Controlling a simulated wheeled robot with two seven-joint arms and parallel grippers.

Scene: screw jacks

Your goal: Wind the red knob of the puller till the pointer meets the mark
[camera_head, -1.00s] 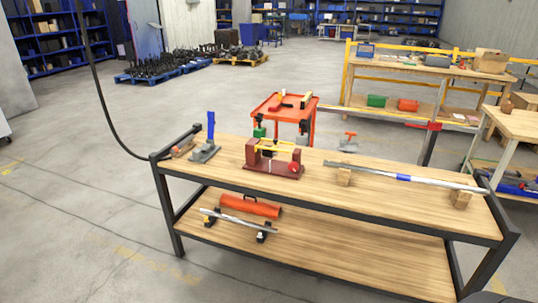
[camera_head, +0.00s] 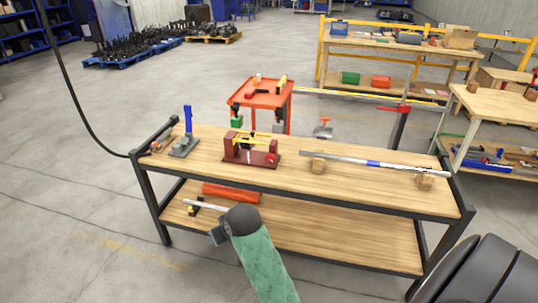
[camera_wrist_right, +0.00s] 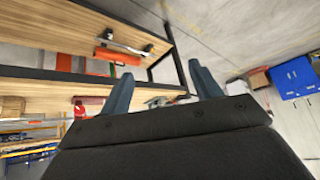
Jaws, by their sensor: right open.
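The puller (camera_head: 250,155) stands on the bench top, left of the middle. It has a dark red base and uprights with yellow parts between them. Its red knob (camera_head: 271,158) faces me at its right end. The pointer and mark are too small to tell. My right gripper (camera_wrist_right: 163,85) is open and empty in the right wrist view, its two blue-grey fingers wide apart. A red part (camera_wrist_right: 80,110), possibly the knob, shows left of the fingers, apart from them. My left gripper is not in view.
A blue-handled tool (camera_head: 187,140) stands left of the puller. A long bar (camera_head: 370,163) lies on wooden blocks to its right. The lower shelf holds an orange cylinder (camera_head: 228,192). A red cart (camera_head: 262,93) stands behind. My green arm link covers part of the lower shelf's front.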

